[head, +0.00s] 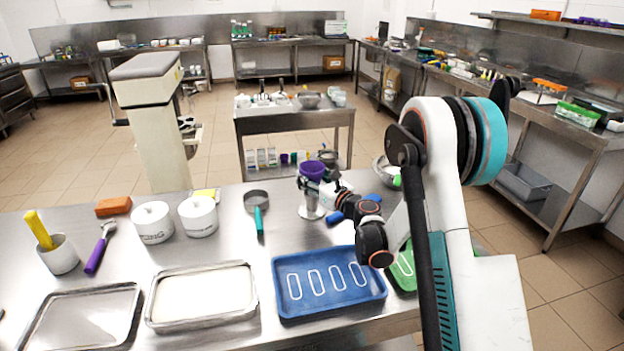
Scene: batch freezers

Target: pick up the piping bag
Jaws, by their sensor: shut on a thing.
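A purple cone-shaped thing, which looks like the piping bag (312,168), is upright with its wide end up, at the back edge of the steel table. A shiny metal holder (311,206) with a wide foot stands directly below it. My gripper (320,184) reaches in from the right, and its dark fingers are shut on the bag. The fingers hide the bag's lower part. I cannot tell whether the bag is still inside the holder or just above it.
The steel table (232,249) also carries a blue tray (328,281) with white loops, two metal trays, two white tubs (153,222), a ring (256,197) and a green-handled tool (259,222). A green tray (403,268) is partly behind my arm. A cart (294,123) stands beyond.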

